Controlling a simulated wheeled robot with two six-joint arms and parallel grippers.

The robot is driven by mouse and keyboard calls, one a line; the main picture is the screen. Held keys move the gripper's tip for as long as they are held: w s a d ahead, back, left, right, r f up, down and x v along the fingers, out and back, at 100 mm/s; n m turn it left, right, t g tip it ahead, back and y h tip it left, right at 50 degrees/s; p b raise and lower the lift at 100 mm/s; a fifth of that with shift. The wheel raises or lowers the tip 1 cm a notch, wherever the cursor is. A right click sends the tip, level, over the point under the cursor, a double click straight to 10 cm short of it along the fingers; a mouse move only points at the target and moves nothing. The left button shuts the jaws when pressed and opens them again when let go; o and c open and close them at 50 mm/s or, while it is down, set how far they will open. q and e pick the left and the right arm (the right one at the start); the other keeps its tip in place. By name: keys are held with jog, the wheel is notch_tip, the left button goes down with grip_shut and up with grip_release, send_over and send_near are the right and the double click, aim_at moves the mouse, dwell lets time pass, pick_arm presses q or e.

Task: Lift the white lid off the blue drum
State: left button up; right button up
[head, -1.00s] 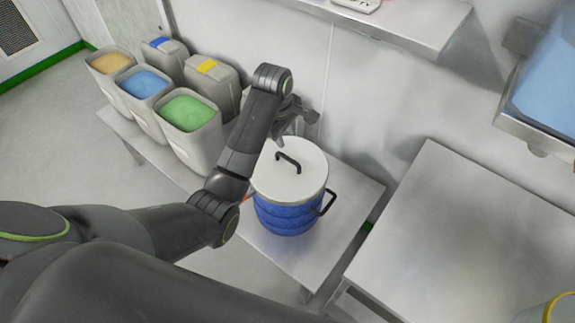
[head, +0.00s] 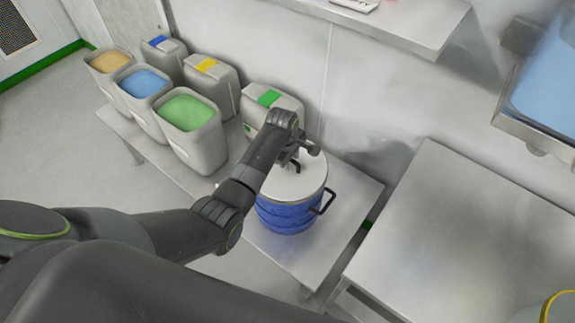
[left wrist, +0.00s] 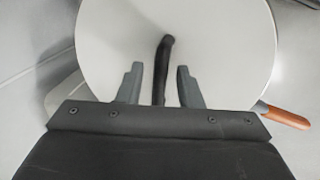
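The blue drum (head: 286,218) stands on the metal table, with the round white lid (head: 309,183) on its top. The lid's black handle mostly hides behind my left gripper (head: 300,160) in the head view. In the left wrist view the white lid (left wrist: 220,38) fills the middle and the black handle (left wrist: 163,62) runs between the two fingers of my left gripper (left wrist: 158,75). The fingers are apart, with a gap on each side of the handle. I cannot tell whether they are low enough to surround it. My right gripper is not in view.
Open bins of orange (head: 107,62), blue (head: 145,82) and green (head: 186,112) material stand left of the drum. A closed container with a green label (head: 270,97) is behind it. A black side handle (head: 325,203) sticks out from the drum.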

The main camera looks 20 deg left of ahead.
pick_arm(q)
jog(key=shift+w+f, duration=0.1)
jog(key=shift+f, duration=0.25)
grip_shut()
jog(key=shift+r, duration=0.1)
